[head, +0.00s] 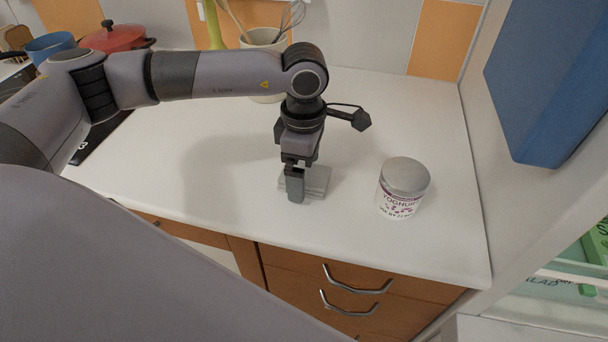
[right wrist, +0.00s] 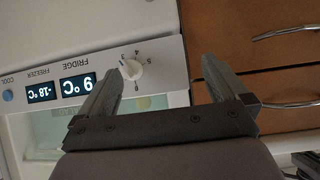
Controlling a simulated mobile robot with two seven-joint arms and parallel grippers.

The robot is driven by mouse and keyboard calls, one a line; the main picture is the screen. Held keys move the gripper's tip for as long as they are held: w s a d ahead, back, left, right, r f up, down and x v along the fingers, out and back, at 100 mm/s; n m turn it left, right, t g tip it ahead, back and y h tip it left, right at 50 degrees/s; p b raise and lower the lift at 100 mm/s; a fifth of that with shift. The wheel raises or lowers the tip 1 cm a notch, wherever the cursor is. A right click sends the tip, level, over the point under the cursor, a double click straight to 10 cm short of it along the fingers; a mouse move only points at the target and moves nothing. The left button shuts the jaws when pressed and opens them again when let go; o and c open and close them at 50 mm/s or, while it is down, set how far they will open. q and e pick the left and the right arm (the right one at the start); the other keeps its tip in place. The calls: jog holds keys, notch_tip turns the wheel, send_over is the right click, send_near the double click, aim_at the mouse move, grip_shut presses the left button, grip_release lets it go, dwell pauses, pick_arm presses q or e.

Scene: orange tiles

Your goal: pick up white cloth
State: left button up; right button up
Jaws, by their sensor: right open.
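A folded pale grey-white cloth (head: 319,182) lies flat on the white counter near its front edge. My left gripper (head: 296,188) points straight down at the cloth's left side in the head view. Its fingers cover part of the cloth, and I cannot tell whether they are spread, closed or holding it. My right gripper (right wrist: 160,70) is open and empty in the right wrist view, in front of the fridge panel and wooden drawers. It is away from the cloth.
A yoghurt jar (head: 403,188) with a grey lid stands right of the cloth on the counter (head: 230,160). A utensil pot (head: 264,42), a red pot (head: 117,38) and a blue pot (head: 50,46) are at the back. The fridge panel (right wrist: 100,78) is close to my right gripper.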

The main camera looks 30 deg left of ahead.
pick_arm(q)
jog(key=c, duration=1.1)
jog(key=shift+r, duration=0.15)
jog(key=shift+c, duration=0.2)
notch_tip(320, 180, up, 20)
jog(key=b, duration=0.1)
jog(key=shift+b, duration=0.3)
jog(key=shift+o, duration=1)
jog(key=shift+c, duration=0.5)
